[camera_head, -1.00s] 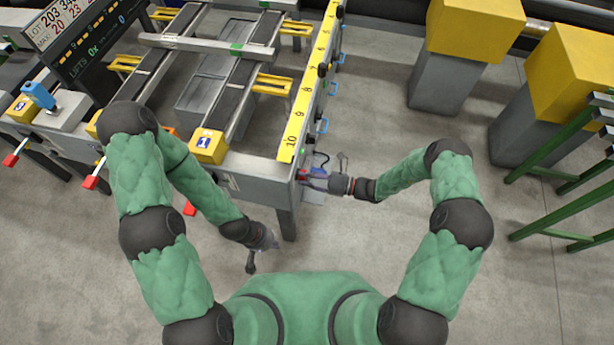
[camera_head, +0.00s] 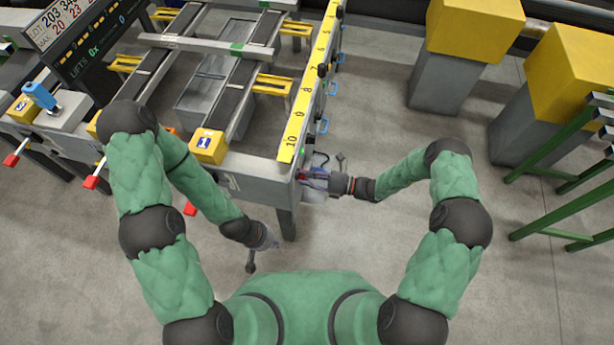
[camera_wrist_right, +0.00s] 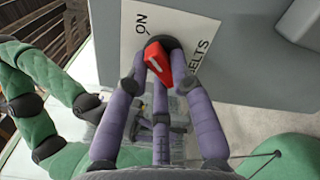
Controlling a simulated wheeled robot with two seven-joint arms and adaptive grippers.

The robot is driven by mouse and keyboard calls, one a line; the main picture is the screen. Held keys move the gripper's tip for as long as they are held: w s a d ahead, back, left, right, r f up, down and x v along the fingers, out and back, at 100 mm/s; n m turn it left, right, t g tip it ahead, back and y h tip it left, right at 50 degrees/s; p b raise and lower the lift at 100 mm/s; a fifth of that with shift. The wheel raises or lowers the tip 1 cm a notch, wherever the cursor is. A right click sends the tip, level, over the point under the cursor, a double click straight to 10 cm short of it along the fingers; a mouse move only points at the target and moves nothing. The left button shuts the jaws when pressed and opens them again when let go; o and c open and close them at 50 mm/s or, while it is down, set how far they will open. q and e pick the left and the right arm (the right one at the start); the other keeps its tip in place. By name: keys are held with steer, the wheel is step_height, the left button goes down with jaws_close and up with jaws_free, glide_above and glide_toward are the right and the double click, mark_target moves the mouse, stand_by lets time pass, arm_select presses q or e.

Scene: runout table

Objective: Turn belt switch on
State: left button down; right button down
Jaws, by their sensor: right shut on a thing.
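The belt switch (camera_wrist_right: 158,62) is a red knob with a white mark on a dark round base. It sits on a white plate (camera_wrist_right: 185,17) lettered "ON" and "BELTS", and the knob is tilted in the right wrist view. My right gripper (camera_wrist_right: 160,85) is shut on the knob, with purple fingers on both sides of it.
A yellow numbered rail (camera_head: 300,115) runs along the table's right side. Red-tipped levers (camera_head: 90,182) stick out at the front left. Yellow blocks on grey stands (camera_head: 465,30) and a green rack (camera_head: 560,140) stand at the right. The floor between is clear.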

steer(key=c, duration=1.1)
jaws_free()
steer(key=shift+o, duration=0.2)
steer(key=shift+d, duration=0.1)
steer(key=v, duration=1.2)
